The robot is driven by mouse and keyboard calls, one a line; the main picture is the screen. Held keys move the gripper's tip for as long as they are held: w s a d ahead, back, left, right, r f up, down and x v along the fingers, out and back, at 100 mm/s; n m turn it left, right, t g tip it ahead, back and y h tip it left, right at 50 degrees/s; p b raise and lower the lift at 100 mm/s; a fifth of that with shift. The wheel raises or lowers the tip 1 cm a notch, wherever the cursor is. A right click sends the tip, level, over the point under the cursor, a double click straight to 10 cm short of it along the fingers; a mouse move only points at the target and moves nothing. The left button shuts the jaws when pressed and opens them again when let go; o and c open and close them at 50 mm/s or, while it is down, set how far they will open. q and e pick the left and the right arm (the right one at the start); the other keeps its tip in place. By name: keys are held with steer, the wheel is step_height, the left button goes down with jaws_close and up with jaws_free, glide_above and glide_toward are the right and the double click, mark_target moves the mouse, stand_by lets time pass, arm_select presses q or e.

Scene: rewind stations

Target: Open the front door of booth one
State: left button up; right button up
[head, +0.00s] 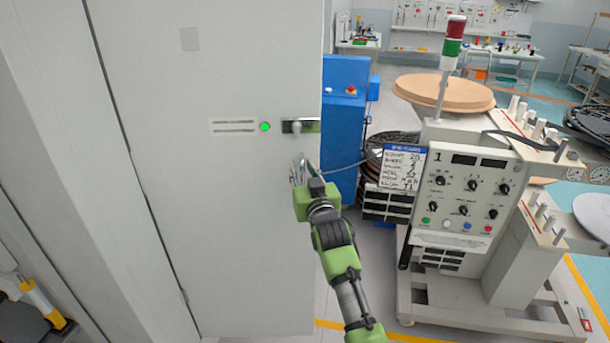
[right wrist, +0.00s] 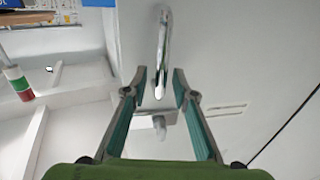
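The front door (head: 215,210) of the booth is a tall pale grey panel filling the left of the head view; it looks shut. Near its right edge is a latch plate with a knob (head: 298,127). My right gripper (head: 300,172) is just below this latch, close to the door. In the right wrist view a curved chrome handle (right wrist: 163,45) lies ahead, its end between or just past the open fingertips (right wrist: 160,85). The fingers are apart and do not visibly grip it. The latch plate (right wrist: 155,118) also shows there. My left gripper is out of view.
A green light (head: 265,126) glows beside the latch. Right of the door stand a blue cabinet (head: 345,110) and a rewind machine with a control panel (head: 465,195) and a red-green signal lamp (head: 452,42). Open floor (head: 330,275) shows between door and machine.

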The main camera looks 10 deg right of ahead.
steer(key=s, duration=1.2)
steer(key=shift+d, duration=0.45)
